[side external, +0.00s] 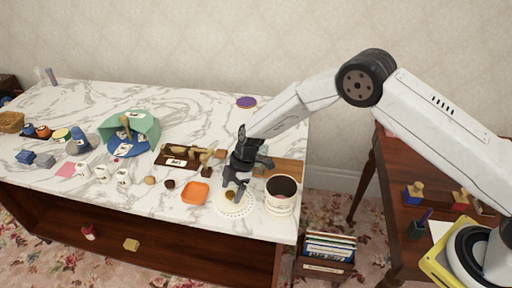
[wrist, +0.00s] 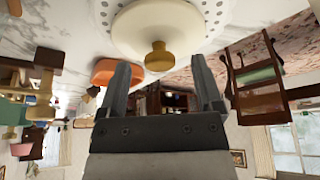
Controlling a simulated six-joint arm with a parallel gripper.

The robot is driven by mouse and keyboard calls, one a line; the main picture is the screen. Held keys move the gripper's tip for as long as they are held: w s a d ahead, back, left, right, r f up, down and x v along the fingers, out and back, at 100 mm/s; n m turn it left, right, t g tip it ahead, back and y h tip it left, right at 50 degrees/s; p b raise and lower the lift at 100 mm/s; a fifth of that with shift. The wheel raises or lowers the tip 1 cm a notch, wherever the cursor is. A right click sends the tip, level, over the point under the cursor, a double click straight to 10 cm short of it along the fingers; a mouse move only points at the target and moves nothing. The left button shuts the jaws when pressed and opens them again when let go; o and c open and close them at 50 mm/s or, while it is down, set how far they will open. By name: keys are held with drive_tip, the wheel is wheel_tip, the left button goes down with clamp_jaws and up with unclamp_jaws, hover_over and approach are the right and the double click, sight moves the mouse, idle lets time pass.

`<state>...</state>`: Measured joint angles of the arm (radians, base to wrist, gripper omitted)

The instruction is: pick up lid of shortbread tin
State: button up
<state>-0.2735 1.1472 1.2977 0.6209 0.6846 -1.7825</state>
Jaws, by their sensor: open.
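A pale cream lid with a round brass-coloured knob (wrist: 158,57) shows at the top of the wrist view; its broad face is the cream disc (wrist: 150,28). It lies on a white perforated round mat (side external: 235,210) near the table's front right. My gripper (side external: 234,190) is over the mat, pointing down, and partly hides the lid in the side view. In the wrist view my gripper (wrist: 159,64) is open and empty, with the knob lying between the lines of its two fingers. A cream open tin (side external: 281,195) with a dark inside stands right of the mat.
An orange square dish (side external: 194,193) sits just left of the mat, also seen in the wrist view (wrist: 104,72). A wooden board (side external: 285,168) lies behind the tin. Brown pieces (side external: 190,156) lie behind the dish. The table's front edge is close by.

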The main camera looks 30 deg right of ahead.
drive_tip(key=shift+a+f, duration=0.25)
drive_tip(key=shift+f, duration=0.35)
clamp_jaws()
